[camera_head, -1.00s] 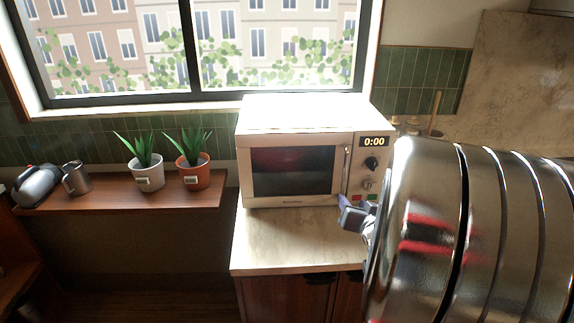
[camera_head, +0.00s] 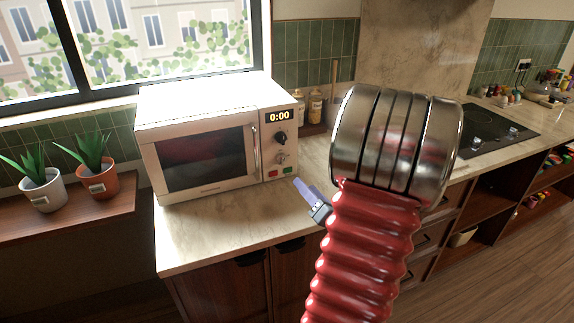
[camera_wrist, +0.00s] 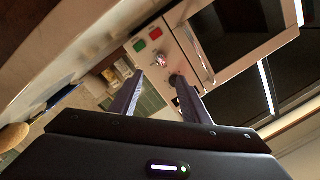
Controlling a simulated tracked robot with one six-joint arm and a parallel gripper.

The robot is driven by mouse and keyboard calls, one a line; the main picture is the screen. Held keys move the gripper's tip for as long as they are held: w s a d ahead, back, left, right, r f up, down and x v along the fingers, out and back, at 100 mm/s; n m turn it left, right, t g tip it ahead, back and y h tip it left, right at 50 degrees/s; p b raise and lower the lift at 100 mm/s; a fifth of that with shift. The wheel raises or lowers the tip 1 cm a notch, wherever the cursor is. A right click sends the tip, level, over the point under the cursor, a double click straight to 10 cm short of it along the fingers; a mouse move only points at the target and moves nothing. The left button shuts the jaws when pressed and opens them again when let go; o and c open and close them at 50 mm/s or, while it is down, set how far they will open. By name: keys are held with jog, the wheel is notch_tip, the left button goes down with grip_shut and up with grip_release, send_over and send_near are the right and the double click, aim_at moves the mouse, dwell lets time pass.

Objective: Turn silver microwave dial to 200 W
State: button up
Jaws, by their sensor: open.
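The white microwave (camera_head: 205,150) stands on the counter by the window, its display reading 0:00. Its panel has a black dial (camera_head: 281,138) above a silver dial (camera_head: 282,158), with a red and a green button below. The silver dial also shows in the wrist view (camera_wrist: 160,61), with the black dial (camera_wrist: 176,79) near it. I cannot read the dial markings. My gripper (camera_head: 306,190) is in front of and below the panel, apart from it. In the wrist view its two fingers (camera_wrist: 153,88) are spread and empty, pointing toward the panel.
Bottles (camera_head: 315,106) stand behind the microwave's right side. Bare countertop (camera_head: 215,225) lies in front of it. A black hob (camera_head: 490,127) is farther right. Two potted plants (camera_head: 103,180) stand on the wooden shelf at left. My arm covers part of the counter.

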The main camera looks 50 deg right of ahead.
aim_at(284, 162)
jog(key=shift+w, duration=0.1)
jog(key=x, duration=1.3)
jog(key=shift+w+d, duration=0.2)
jog(key=shift+w, duration=0.15)
jog(key=shift+c, duration=0.5)
jog(key=shift+s, duration=0.1)
jog(key=c, duration=1)
